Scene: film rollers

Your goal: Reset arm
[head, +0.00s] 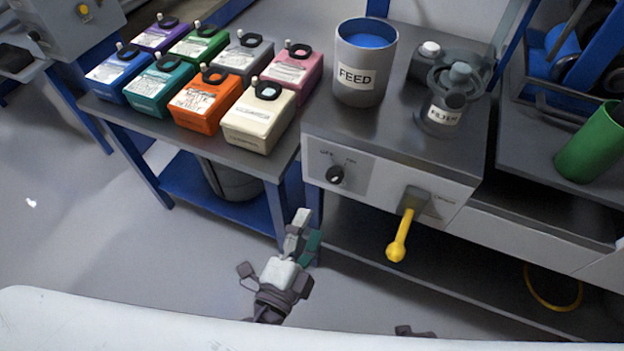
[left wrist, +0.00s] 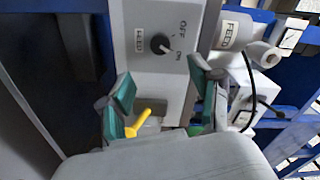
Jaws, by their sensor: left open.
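My left gripper (head: 304,236) is low in front of the bench in the head view, with grey fingers and teal pads. It is open and empty, and apart from the feed machine (head: 460,190). In the left wrist view its two teal-padded fingers (left wrist: 160,88) stand wide apart. Past them show the machine's front panel (left wrist: 150,80), its black OFF/ON knob (left wrist: 160,43) and its yellow lever (left wrist: 140,122). My right gripper's fingers do not show.
A grey FEED cup (head: 358,85) and FILTER part (head: 442,108) stand on the machine. Several coloured boxes, including an orange one (head: 206,103), cover the left table (head: 150,122). A green cylinder (head: 590,143) is at right. Open floor (head: 90,230) lies at left.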

